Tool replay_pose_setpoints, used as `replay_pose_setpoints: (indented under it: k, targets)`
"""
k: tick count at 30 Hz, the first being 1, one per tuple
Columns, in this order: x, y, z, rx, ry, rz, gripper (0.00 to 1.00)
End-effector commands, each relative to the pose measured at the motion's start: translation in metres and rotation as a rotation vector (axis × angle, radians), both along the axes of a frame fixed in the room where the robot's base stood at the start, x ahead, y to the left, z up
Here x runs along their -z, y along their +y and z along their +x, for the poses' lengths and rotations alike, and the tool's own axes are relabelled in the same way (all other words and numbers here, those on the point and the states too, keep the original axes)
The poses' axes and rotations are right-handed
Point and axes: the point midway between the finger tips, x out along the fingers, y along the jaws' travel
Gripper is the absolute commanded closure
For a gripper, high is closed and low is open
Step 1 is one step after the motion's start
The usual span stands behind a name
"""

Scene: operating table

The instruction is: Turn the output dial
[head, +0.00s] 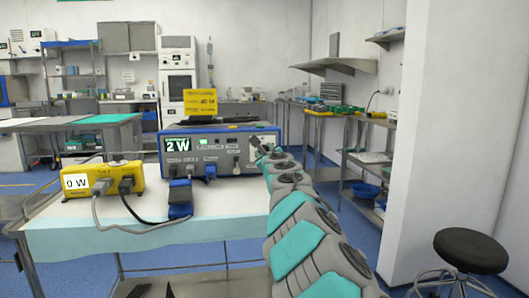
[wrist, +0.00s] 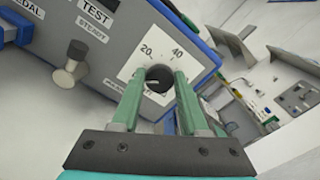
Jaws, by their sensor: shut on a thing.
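The output dial (wrist: 158,79) is a dark round knob with a light pointer mark, on a white scale plate lettered 20 and 40 in the wrist view. My gripper (wrist: 164,76) has its two green fingers on either side of the dial, shut on it. In the head view the dial is hidden by my gripper (head: 259,145), which reaches the right end of the unit's front. The grey and blue unit (head: 222,146) stands on the table, and its display (head: 177,145) reads 2 W.
A yellow meter (head: 103,181) showing 0 W stands on the table's left, with cables trailing to the front. A round stool (head: 470,250) and wall shelves are at right.

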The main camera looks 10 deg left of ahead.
Motion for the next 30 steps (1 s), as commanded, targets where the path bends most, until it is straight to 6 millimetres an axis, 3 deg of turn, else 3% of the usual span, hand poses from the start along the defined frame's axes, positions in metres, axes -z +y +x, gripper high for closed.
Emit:
replay_pose_setpoints:
  k: [30]
  targets:
    - [0.0023,0.0,0.0004,0.001,0.259,0.885,1.0]
